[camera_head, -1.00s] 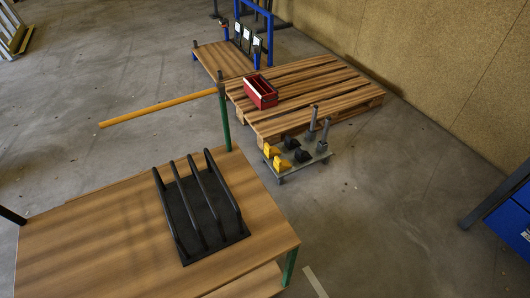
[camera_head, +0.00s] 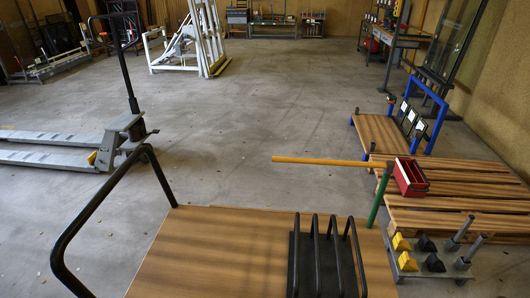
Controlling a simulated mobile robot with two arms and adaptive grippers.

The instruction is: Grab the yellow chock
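Two yellow chocks sit on a low grey stand at the lower right, one behind the other. The rear yellow chock (camera_head: 401,242) is near the stand's back left corner, and the front yellow chock (camera_head: 407,262) is just in front of it. Two black chocks (camera_head: 427,243) stand beside them to the right. The grey stand (camera_head: 437,274) also carries two upright grey posts (camera_head: 460,233). Neither of my grippers shows in the view.
A wooden-topped table (camera_head: 210,250) with a black rack (camera_head: 325,262) fills the foreground. Wooden pallets (camera_head: 460,215) bear a red toolbox (camera_head: 410,177). A pallet jack (camera_head: 100,145) stands left; the middle floor is clear.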

